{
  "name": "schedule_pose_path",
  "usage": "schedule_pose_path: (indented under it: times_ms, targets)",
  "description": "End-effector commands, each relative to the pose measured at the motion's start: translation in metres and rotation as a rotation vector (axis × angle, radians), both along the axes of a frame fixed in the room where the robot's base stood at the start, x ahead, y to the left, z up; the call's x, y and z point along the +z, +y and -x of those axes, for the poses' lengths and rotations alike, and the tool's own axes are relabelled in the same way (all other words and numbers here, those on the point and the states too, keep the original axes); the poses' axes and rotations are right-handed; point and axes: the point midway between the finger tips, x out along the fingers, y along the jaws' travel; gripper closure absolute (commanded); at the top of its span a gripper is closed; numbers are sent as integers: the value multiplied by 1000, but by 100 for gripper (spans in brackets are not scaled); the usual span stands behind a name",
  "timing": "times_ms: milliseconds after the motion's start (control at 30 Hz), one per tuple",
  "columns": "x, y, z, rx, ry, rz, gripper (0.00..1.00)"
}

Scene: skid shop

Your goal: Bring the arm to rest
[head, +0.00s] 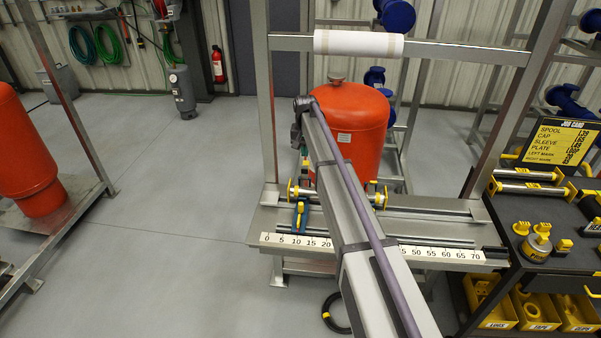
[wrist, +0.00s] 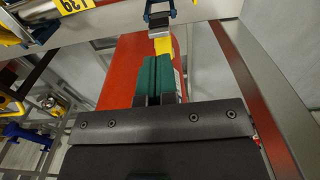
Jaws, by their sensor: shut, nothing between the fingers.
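My gripper (wrist: 157,62) shows in the wrist view as two green fingers closed together, with nothing between them. A yellow part (wrist: 163,45) appears just past the fingertips in that view; I cannot tell whether they touch. In the head view my arm reaches from the bottom right over the bench (head: 330,231) toward the red tank (head: 350,125). The red tank also shows behind the fingers in the wrist view (wrist: 120,75).
A metal spool piece with yellow ends (head: 305,192) lies on the bench, beside a blue clamp (head: 300,214) and above a number scale (head: 290,240). A white roll (head: 358,44) hangs on the frame's crossbar. A dark cart (head: 520,268) with parts stands right.

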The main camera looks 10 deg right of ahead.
Motion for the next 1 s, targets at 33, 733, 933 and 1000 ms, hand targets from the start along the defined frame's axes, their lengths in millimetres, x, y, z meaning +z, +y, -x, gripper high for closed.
schedule_pose_path:
  times_ms: [33,733,933,1000]
  targets:
    - [0,0,6,30,0,0,100]
    - [0,22,435,300,0,1,100]
    - [0,22,432,300,0,1,100]
    - [0,23,432,300,0,1,100]
